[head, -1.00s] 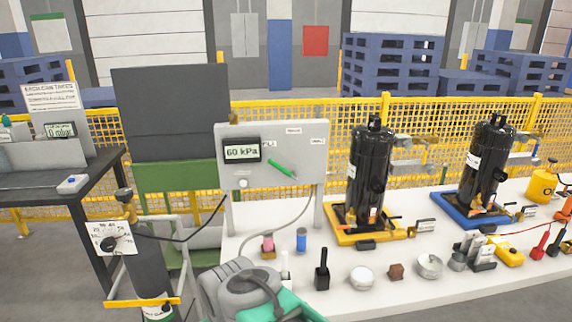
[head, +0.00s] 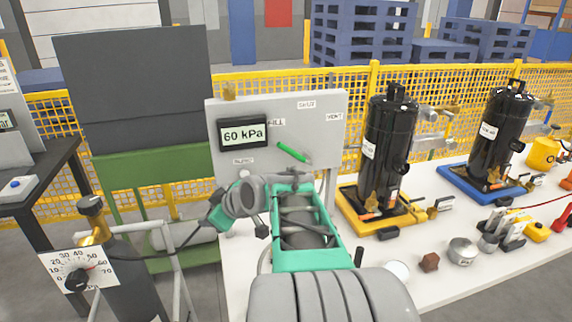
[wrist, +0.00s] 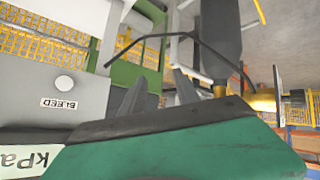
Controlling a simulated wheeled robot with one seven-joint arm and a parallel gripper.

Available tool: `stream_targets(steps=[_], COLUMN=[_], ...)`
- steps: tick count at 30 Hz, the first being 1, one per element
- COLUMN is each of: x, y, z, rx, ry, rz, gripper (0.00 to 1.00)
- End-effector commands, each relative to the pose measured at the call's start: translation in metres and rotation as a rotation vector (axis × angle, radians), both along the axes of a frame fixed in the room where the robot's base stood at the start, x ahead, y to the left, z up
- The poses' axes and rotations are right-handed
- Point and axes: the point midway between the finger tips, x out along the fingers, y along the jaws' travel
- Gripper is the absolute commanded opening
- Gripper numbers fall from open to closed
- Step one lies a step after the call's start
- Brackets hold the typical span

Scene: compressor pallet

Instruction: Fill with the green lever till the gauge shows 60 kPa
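The grey panel (head: 228,170) carries a gauge (head: 243,134) reading 60 kPa. The green lever (head: 292,152) is right of the gauge, slanting with its upper end to the left, on the side of the FILL label (head: 277,122). SHUT and VENT labels are above and to the right. My gripper (head: 213,222) is below and left of the lever, clear of it, pointing down-left. In the wrist view my gripper (wrist: 160,88) shows two grey fingers apart with nothing between them; part of the gauge and the BLEED label with its white button (wrist: 65,83) also show.
A gas cylinder (head: 128,290) with a brass valve and a dial plate (head: 82,272) stands at the lower left. Two black compressors (head: 390,150) on yellow and blue trays stand right of the panel. Small parts lie on the white table (head: 435,218). A yellow mesh fence runs behind.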

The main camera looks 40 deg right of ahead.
Motion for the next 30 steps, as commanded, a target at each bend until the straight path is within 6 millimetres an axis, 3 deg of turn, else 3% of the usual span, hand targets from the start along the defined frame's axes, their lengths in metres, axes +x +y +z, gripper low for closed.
stream_targets(steps=[1,3,6,9,12,14,24,30], x=[0.004,-0.001,-0.029,-0.060,-0.076,-0.074,-0.014,-0.002], y=[-0.054,-0.117,-0.191,-0.236,-0.254,-0.257,-0.267,-0.270], z=[-0.007,0.011,0.037,0.058,0.070,0.074,0.075,0.075], rx=[-0.055,-0.165,-0.326,-0.451,-0.512,-0.523,-0.520,-0.523], ry=[-0.109,-0.275,-0.463,-0.578,-0.630,-0.640,-0.639,-0.639], rz=[-0.012,-0.012,-0.044,-0.082,-0.101,-0.103,-0.098,-0.102], gripper=[0.38,0.38,0.38,0.38,0.38,0.38,0.38,0.38])
